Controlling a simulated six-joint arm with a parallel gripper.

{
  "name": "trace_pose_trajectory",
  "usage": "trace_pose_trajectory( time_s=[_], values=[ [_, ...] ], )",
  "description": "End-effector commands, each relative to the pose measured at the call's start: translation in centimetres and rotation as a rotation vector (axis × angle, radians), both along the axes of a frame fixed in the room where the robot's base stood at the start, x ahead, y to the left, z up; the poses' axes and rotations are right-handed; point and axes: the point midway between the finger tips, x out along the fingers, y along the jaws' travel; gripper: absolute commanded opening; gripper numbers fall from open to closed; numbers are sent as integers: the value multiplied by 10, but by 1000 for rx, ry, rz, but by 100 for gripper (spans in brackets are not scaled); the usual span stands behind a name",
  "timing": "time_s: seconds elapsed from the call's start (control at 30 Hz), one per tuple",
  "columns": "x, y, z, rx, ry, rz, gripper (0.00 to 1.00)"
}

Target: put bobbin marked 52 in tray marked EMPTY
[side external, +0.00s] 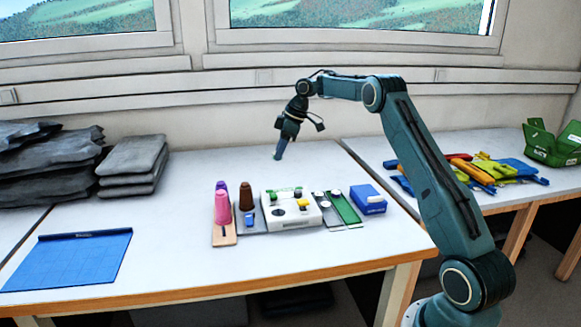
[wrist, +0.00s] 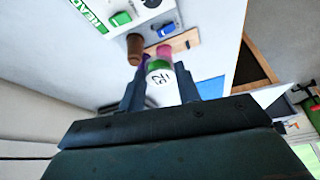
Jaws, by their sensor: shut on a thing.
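My gripper (wrist: 160,88) is shut on a small bobbin (wrist: 160,70) with a green part and a white face, whose dark number looks like 52. In the side view my gripper (side external: 281,150) is above the back of the white table, pointing down; I cannot make out the bobbin there. I cannot read the word EMPTY on anything.
Pink, purple and brown cones (side external: 246,195) stand left of the white device (side external: 290,210). A blue box (side external: 368,199) stands right of the green tray. A blue flat mat (side external: 70,260) lies at the left. The table's back middle is clear.

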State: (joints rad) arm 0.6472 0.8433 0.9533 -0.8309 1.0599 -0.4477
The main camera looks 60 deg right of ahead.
Motion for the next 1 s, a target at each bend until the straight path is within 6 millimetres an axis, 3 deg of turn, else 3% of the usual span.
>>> trace_pose_trajectory(
  time_s=[0.57,0.77,1.0],
  values=[
    [-7,-8,-2,1,2,-4,12],
    [-35,-36,-10,1,4,-6,12],
    [-91,-80,-24,1,6,-8,12]
  ],
)
